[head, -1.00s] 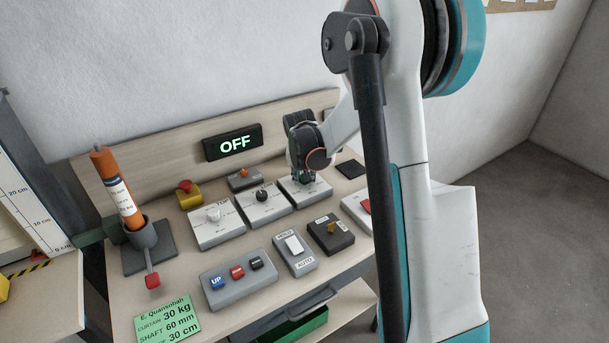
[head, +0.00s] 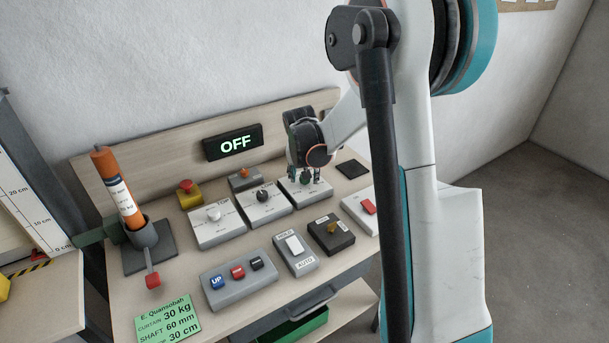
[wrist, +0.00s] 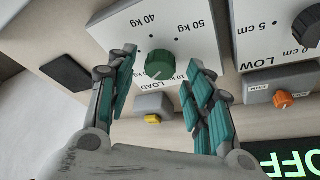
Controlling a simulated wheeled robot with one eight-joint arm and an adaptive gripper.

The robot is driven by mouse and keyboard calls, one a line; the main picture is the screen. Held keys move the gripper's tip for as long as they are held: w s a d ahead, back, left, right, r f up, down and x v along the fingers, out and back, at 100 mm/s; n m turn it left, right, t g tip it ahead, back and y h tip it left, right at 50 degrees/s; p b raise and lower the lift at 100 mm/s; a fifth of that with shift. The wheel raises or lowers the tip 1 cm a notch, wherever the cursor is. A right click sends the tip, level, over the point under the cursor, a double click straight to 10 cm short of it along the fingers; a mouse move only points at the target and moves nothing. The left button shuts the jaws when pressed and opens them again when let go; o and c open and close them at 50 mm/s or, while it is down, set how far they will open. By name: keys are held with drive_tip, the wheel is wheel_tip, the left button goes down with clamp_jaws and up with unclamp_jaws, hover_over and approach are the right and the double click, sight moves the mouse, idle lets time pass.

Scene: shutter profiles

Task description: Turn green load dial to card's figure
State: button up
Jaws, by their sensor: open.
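The green load dial (wrist: 160,64) sits on a white panel marked LOAD, seen turned over in the wrist view. Labels for 40 kg and 50 kg show above it and part of 10 kg below right; other marks are hidden by the fingers. A pale mark shows on the dial's lower edge, too small to read surely. My gripper (wrist: 159,62) is open, one finger on each side of the dial, with visible gaps. In the head view my gripper (head: 305,176) is down over the load panel (head: 310,196). The green card (head: 167,317) reads curtain 30 kg, shaft 60 mm, 30 cm.
The black dial (head: 262,196) and white dial (head: 214,214) stand left of the load panel. An orange knob box (head: 244,179) is behind. A switch box (head: 295,253) and brown-knob box (head: 331,236) are in front. The display (head: 233,143) reads OFF.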

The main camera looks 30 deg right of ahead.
drive_tip(key=v, duration=1)
drive_tip(key=shift+r, duration=0.4)
drive_tip(key=shift+s, duration=0.15)
